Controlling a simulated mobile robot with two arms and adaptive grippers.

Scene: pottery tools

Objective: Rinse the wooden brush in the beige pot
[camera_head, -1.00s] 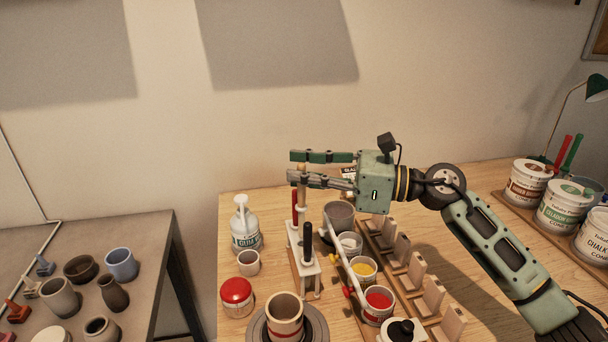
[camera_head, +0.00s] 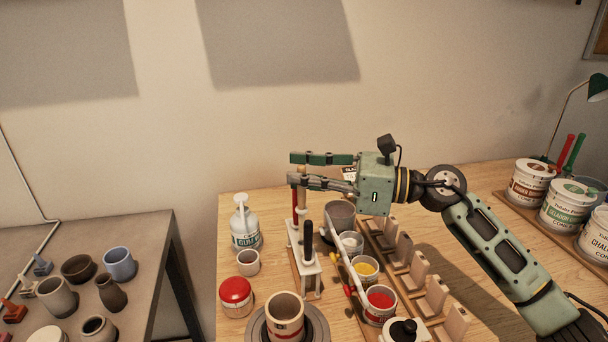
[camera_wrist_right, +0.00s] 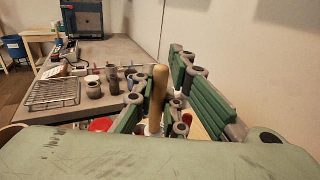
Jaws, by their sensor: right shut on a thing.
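My right gripper (camera_head: 298,168) comes in from the right above the tool stand, its fingers pointing left. It is shut on the wooden brush (camera_head: 301,204), around the upper part of its pale handle. The handle (camera_wrist_right: 157,92) stands upright between the fingers in the right wrist view. The brush's lower end is hidden by the white-topped tool stand (camera_head: 304,268). A beige-brown pot (camera_head: 285,308) with a red band sits on a dark turntable at the front. A smaller beige cup (camera_head: 248,263) stands left of the stand. My left gripper is not in view.
A gum bottle (camera_head: 245,228) and a red-lidded jar (camera_head: 236,292) stand left of the stand. A grey container (camera_head: 341,213), paint cups (camera_head: 380,299) and wooden blocks stand to its right. Large labelled tubs (camera_head: 563,205) are at the far right.

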